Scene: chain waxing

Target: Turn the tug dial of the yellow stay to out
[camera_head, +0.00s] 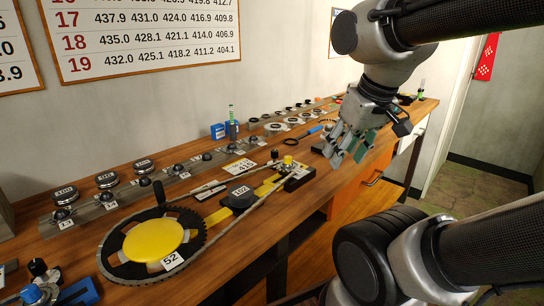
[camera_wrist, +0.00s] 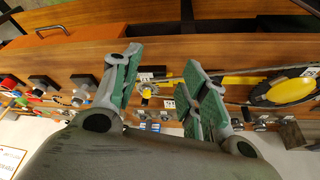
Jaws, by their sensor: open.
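The yellow stay (camera_head: 217,216) is a flat yellow bar running along the bench from the big chainring to a black end block (camera_head: 298,178). My gripper (camera_head: 346,154) is open and empty, above the bench's front edge, to the right of the block. In the wrist view the stay (camera_wrist: 243,80) lies right of the fingers, and the yellow knob (camera_wrist: 147,93) shows in the gap between my open fingers (camera_wrist: 163,58), farther off than they are.
A black chainring with a yellow disc (camera_head: 153,240) and a dark weight-like block (camera_head: 240,197) sit along the stay. A chain runs beside it. A rail with several labelled knobs (camera_head: 184,171) lies behind, near the wall. Open floor is to the right.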

